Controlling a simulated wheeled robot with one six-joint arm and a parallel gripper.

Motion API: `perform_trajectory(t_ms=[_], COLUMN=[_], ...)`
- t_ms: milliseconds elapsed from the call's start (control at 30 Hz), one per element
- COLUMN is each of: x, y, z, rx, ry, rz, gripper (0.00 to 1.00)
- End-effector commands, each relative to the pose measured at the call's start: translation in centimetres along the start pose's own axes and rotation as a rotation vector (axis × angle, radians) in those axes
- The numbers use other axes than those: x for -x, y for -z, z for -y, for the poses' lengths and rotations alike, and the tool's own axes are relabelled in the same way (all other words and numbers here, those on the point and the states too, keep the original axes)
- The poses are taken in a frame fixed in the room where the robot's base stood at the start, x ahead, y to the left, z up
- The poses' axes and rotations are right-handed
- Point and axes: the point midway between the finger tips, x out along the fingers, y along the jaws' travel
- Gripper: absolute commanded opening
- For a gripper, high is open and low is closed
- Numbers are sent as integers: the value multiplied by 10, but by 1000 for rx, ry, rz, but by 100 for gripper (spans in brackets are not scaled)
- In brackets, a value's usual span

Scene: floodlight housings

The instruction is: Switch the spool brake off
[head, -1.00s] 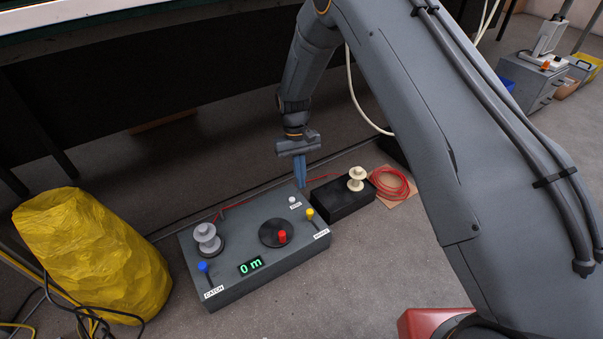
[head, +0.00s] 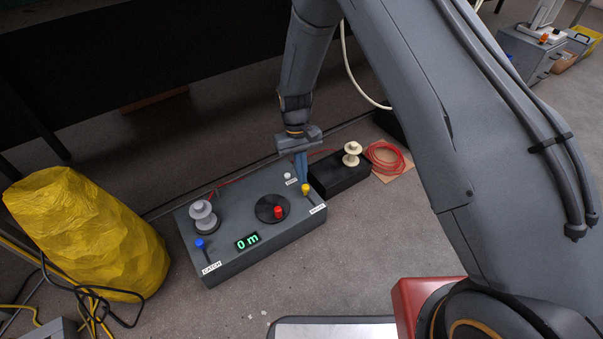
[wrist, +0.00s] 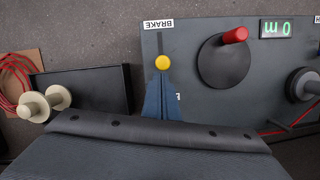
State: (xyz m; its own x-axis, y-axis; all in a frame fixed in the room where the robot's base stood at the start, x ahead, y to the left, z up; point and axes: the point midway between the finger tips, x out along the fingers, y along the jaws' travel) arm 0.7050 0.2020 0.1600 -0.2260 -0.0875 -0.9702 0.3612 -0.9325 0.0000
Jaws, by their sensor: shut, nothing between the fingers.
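The spool brake is a small lever with a yellow knob (head: 305,188) at the right end of the grey box (head: 225,262); its label reads BRAKE in the wrist view. The yellow knob (wrist: 163,62) also shows there, right at the tips of my gripper (wrist: 163,80). The blue fingers are together, with nothing between them. In the head view my gripper (head: 302,178) points down just behind the knob. Whether the fingertips touch the knob I cannot tell. The lever's lower part is partly hidden by the fingers in the wrist view.
A black box with a cream spool (head: 351,153) stands behind right. A yellow sack (head: 85,235) stands left.

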Motion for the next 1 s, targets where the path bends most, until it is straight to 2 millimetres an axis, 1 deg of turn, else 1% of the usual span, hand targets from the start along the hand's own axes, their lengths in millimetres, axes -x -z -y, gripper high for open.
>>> perform_trajectory(t_ms=[200, 400, 533, 700, 1000], x=[0, -5, -9, -12, -15], y=[-17, -37, -46, -52, -55], z=[-3, -8, -10, -12, -13], rx=[0, 0, 0, 0, -1], ry=[0, 0, 0, 0, 0], rz=[3, 4, 4, 4, 14], gripper=[0, 0, 0, 0, 0])
